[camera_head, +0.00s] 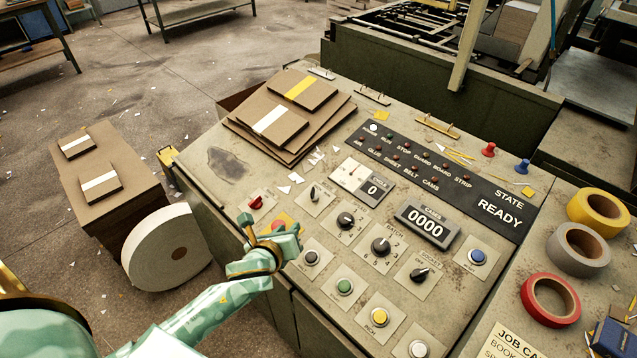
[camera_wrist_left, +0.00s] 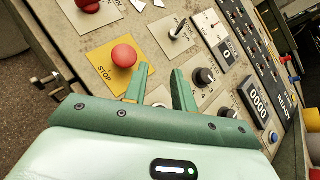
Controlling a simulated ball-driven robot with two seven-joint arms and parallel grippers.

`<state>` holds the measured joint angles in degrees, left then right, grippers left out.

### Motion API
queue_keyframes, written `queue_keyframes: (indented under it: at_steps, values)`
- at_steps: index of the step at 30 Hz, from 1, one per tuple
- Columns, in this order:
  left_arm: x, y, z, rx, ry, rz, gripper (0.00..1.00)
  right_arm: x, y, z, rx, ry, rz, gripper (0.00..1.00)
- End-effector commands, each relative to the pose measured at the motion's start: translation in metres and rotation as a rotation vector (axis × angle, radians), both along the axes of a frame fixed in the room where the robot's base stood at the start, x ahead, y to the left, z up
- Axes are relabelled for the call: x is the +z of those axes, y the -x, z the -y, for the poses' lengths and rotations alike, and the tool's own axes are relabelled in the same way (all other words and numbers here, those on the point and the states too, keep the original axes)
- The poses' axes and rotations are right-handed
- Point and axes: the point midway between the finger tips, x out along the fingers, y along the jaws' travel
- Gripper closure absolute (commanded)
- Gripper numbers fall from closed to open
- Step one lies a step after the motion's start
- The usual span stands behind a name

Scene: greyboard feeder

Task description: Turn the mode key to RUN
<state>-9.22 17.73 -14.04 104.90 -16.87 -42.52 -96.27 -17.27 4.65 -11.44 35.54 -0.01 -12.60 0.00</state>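My left gripper (camera_head: 270,230) is over the near left part of the sloped control panel (camera_head: 230,165). In the wrist view its two green fingers (camera_wrist_left: 160,84) stand apart with nothing gripped. Between and beyond them is a small plate with a dark round control (camera_wrist_left: 160,103), partly hidden by the gripper. In the head view, a dark control (camera_head: 311,257) sits just right of the gripper, and a small black lever switch (camera_head: 314,193) stands farther up the panel. My right gripper is out of view.
A red STOP button (camera_wrist_left: 124,55) on a yellow plate is close beside the left fingers. Black knobs (camera_head: 381,246), coloured push buttons (camera_head: 345,286) and a display reading 0000 (camera_head: 427,224) crowd the panel. Tape rolls (camera_head: 551,299) lie right; boards (camera_head: 290,128) lie at the back.

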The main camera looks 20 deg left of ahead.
Motion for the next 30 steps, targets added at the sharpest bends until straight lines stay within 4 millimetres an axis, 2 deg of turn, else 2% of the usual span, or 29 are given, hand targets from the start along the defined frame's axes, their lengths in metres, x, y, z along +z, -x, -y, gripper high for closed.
queue_keyframes:
  at_steps: [1, 3, 8, 14, 24, 30]
  values:
    - [0.014, -0.008, 0.000, -0.049, -0.079, 0.023, 0.74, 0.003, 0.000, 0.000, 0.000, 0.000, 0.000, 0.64]
    - [0.027, -0.016, 0.001, -0.105, -0.176, 0.044, 0.74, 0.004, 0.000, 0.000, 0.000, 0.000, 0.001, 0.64]
    - [0.035, -0.027, 0.001, -0.155, -0.272, 0.063, 0.74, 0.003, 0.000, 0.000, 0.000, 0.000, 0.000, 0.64]
    - [0.021, -0.056, -0.003, -0.155, -0.273, 0.063, 0.74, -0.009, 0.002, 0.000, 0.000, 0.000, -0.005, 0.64]
    - [-0.014, -0.134, -0.012, -0.155, -0.268, 0.060, 0.74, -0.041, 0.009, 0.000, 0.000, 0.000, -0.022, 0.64]
    - [-0.025, -0.163, -0.016, -0.155, -0.268, 0.059, 0.74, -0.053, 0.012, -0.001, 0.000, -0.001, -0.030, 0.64]
